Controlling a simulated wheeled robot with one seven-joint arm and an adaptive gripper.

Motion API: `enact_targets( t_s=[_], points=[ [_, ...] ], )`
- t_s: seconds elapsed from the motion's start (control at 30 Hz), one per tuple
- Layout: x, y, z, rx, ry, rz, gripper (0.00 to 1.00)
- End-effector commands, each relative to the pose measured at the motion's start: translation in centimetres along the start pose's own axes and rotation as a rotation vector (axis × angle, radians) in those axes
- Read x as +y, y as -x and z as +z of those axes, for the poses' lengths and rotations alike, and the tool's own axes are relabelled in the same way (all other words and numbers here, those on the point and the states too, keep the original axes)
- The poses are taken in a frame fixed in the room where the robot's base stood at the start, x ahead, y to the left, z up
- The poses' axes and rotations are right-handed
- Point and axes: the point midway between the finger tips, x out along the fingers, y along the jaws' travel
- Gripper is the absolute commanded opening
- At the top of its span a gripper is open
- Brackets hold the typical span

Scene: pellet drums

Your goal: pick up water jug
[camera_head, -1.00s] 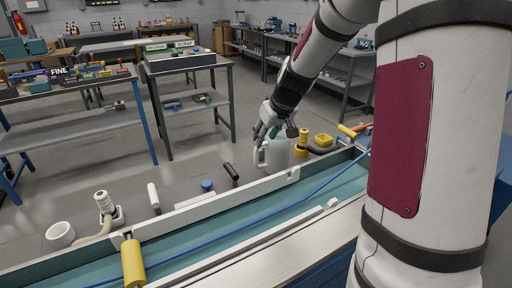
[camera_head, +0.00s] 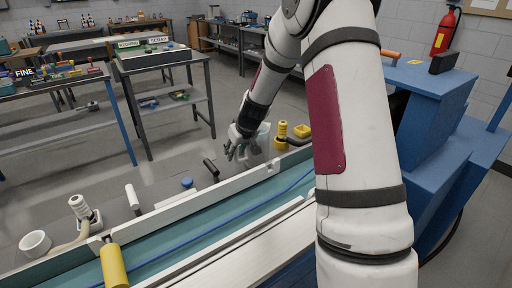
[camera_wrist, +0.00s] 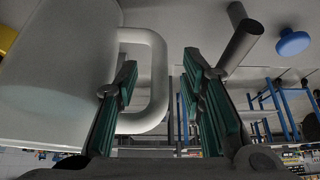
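The pale water jug (camera_head: 257,146) stands on the grey surface behind the conveyor in the head view, partly hidden by my gripper (camera_head: 234,150). In the wrist view the jug's large grey body (camera_wrist: 60,85) fills the left side, with its looped handle (camera_wrist: 159,80) pointing right. My gripper (camera_wrist: 160,95) is open, its two teal-padded fingers apart on either side of the handle's outer bar. The left finger overlaps the handle's loop; the right finger is beyond the bar with a visible gap. I cannot tell whether either finger touches it.
A black cylinder (camera_head: 211,167) and a blue cap (camera_head: 187,183) lie left of the jug. A yellow fitting (camera_head: 281,134) and yellow box (camera_head: 302,131) stand to its right. The conveyor's pale side rail (camera_head: 205,199) runs in front.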

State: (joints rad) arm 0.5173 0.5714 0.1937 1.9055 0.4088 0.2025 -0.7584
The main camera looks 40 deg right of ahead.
Motion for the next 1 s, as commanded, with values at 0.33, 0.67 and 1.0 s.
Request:
enact_targets(
  t_s=[0.33, 0.67, 1.0],
  points=[
    [0.04, -0.93, -0.03, 0.001, -0.001, 0.001, 0.36],
    [0.04, -0.91, -0.02, 0.001, -0.001, 0.001, 0.0],
    [0.08, -0.53, -0.37, 0.005, 0.002, 0.003, 0.0]
  ],
)
